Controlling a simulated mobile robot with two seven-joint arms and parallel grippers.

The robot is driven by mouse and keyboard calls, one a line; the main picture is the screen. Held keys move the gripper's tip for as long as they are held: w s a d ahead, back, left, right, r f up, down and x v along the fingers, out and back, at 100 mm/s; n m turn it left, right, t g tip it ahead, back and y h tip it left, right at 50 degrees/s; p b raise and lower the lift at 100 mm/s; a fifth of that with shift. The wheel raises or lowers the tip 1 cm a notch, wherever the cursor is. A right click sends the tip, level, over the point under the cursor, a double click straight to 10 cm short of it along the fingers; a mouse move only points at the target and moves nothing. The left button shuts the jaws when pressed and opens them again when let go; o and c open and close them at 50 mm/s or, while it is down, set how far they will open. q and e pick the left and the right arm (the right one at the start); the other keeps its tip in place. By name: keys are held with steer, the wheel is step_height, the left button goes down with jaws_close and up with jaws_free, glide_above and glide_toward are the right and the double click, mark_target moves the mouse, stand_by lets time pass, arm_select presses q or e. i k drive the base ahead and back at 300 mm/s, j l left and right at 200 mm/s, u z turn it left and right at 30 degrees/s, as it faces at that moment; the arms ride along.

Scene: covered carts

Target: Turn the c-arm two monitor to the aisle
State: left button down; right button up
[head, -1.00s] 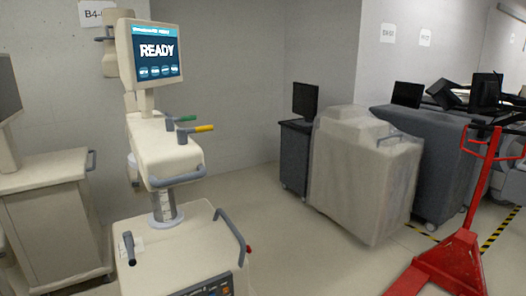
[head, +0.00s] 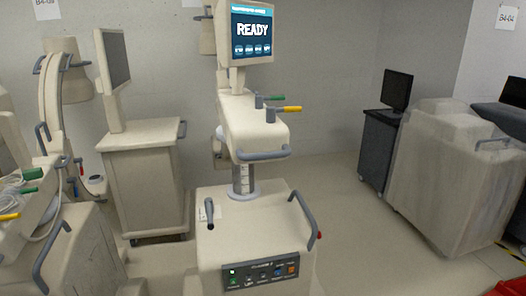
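A C-arm unit (head: 255,225) stands in the middle of the head view, with a lit monitor (head: 252,35) on top that reads READY. Its screen faces roughly toward me, turned slightly right. To its left, a beige cart (head: 146,185) carries a tall dark-screened monitor (head: 115,62), seen at a steep angle with its screen facing right. Another C-arm (head: 52,100) stands partly cut off at the left edge. I cannot read any label saying which unit is number two. Neither of my grippers shows in this view.
A dark cart with a black monitor (head: 397,90) stands at right, beside a plastic-covered cart (head: 450,180). Grey handles (head: 306,213) stick out from the middle unit. Wall signs read B4-03 (head: 46,9) and B4-04 (head: 505,16). Open floor (head: 370,255) lies right of the middle unit.

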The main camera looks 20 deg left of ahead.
mark_target(245, 28)
steer(key=i+j+u, duration=0.1)
steer(key=i+j, duration=0.15)
steer(key=i, duration=0.15)
steer(key=i+j, duration=0.2)
steer(key=i, duration=0.25)
steer(key=u, duration=0.05)
